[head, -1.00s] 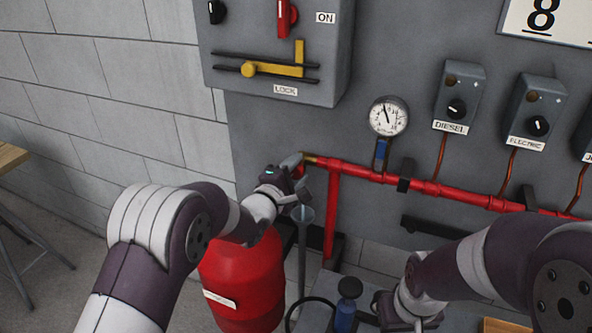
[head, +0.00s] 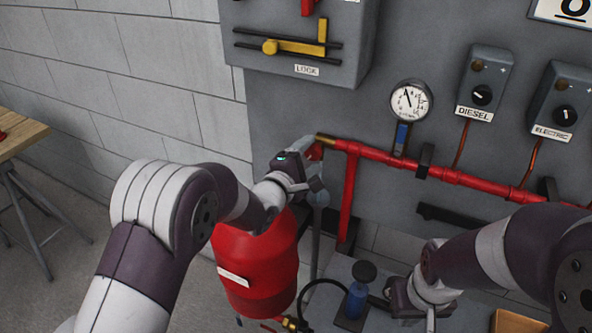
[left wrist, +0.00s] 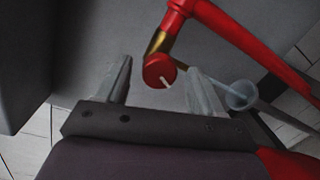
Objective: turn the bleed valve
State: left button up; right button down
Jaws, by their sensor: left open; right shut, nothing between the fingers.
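The bleed valve is a round red knob (left wrist: 159,70) with a white mark, below a brass elbow (left wrist: 160,42) at the end of the red pipe. In the head view a little of the knob (head: 316,152) shows beside my left gripper (head: 314,167), which covers the rest. In the left wrist view my left gripper (left wrist: 158,80) is open, with the knob between and slightly beyond its fingertips. Contact cannot be told. My right gripper (head: 408,298) is shut and empty, low at the right near the floor equipment.
A grey funnel (left wrist: 240,94) on a pipe stands close right of the left fingers. A red tank (head: 255,265) is below the left arm. The pressure gauge (head: 411,101) and red pipe (head: 450,175) are on the grey panel. A wooden table (head: 20,132) stands far left.

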pick_arm(q)
jog(key=b+v, duration=0.1)
jog(key=v, duration=0.9)
jog(key=shift+s+a, duration=0.1)
jog(key=shift+s, duration=0.05)
